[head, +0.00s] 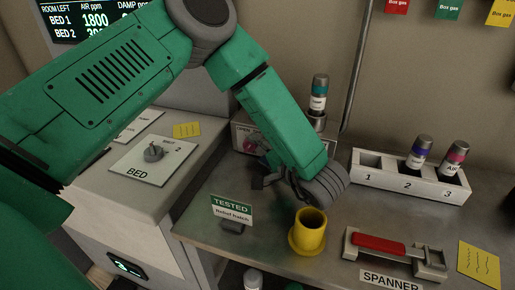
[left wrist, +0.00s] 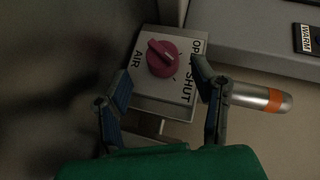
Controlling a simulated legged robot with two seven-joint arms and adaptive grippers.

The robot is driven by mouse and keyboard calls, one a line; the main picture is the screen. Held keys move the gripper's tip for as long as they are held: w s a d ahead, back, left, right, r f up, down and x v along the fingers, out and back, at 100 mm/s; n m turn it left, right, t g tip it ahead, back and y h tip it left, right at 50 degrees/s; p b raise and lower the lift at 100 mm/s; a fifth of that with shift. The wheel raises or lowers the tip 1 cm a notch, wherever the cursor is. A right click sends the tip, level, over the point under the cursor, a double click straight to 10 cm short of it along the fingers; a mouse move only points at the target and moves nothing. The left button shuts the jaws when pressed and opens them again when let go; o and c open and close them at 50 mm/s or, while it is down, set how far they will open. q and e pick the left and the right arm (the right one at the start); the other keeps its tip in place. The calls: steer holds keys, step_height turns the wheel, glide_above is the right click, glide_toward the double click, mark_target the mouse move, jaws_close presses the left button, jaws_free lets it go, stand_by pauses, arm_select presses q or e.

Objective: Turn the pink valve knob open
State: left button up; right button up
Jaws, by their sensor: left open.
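The pink valve knob (left wrist: 162,58) sits on a pale box (left wrist: 172,92) marked AIR, OPEN and SHUT. Its raised grip slants in the left wrist view, with a white mark near its upper end. In the head view the knob (head: 249,145) is partly hidden behind my left arm. My left gripper (head: 264,181) is open and empty. In the left wrist view its fingers (left wrist: 161,78) stand on either side of the knob, apart from it; I cannot tell the depth between them. My right gripper is in neither view.
A yellow cup-like piece (head: 308,231) stands close to my left gripper. A red-handled spanner (head: 378,244) lies in a holder to the right. A numbered rack (head: 369,178) holds canisters behind. A TESTED sign (head: 231,209) and a BED dial panel (head: 151,161) are left.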

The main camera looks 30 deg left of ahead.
mark_target(252, 147)
arm_select(q)
steer(key=x, duration=0.2)
steer(key=shift+s+a+f, duration=0.1)
steer(key=shift+a, duration=0.25)
steer(key=shift+a+f, duration=0.15)
steer(key=shift+a, duration=0.5)
steer(key=shift+d, duration=0.45)
steer(key=c, duration=1.1)
steer(key=shift+d, duration=0.2)
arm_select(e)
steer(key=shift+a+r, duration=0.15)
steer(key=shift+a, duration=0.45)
arm_select(q)
steer(key=shift+a, duration=0.1)
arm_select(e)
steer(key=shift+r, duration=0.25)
